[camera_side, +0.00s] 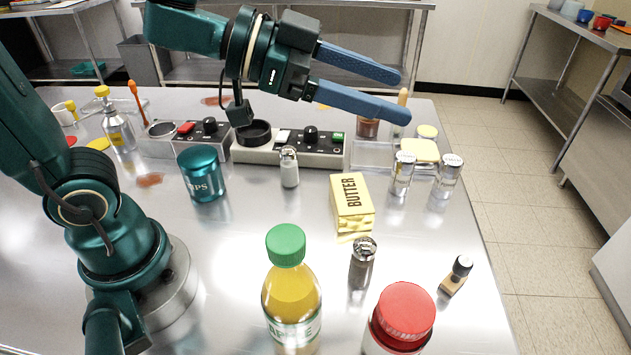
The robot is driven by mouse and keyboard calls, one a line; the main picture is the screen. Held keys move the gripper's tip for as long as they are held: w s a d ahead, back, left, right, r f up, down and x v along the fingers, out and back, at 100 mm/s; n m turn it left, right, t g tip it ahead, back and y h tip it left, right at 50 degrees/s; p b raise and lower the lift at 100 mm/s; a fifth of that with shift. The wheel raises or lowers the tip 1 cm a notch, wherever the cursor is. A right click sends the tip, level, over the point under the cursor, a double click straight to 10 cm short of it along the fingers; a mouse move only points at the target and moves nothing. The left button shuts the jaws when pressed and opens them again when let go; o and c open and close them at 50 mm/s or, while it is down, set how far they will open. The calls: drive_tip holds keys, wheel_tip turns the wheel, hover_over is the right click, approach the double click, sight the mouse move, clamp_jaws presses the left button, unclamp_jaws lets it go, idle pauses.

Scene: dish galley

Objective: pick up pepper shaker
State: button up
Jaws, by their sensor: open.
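A small shaker with a metal cap and dark contents, which looks like the pepper shaker (361,265), stands upright on the steel table in front of the butter box. A similar shaker with pale contents (289,168) stands farther back, by the control boxes. My gripper (399,95) is open and empty, its two blue fingers pointing right. In the picture it is high above the back of the table, well apart from the dark shaker. Nothing hides the dark shaker.
A yellow butter box (351,203) stands behind the dark shaker. A green-capped juice bottle (290,297) and a red-lidded jar (400,318) stand in front. A stamp (456,275) lies to the right. Two metal-capped jars (402,174) (447,176) stand behind. The table's right edge is close.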

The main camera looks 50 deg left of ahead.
sight(375, 257)
drive_tip(key=s+d+f+m+g+h, duration=0.1)
drive_tip(key=s+d+f+m+g, duration=0.15)
drive_tip(key=s+f+g, duration=0.2)
drive_tip(key=shift+n, duration=0.35)
wheel_tip(375, 257, down, 15)
drive_tip(key=shift+f, duration=0.15)
drive_tip(key=shift+w+d+f, duration=0.2)
drive_tip(key=shift+d+f, duration=0.05)
drive_tip(key=shift+f, duration=0.05)
drive_tip(key=shift+x, duration=2.25)
drive_tip(key=shift+r, duration=0.15)
clamp_jaws()
drive_tip(key=shift+r, duration=0.1)
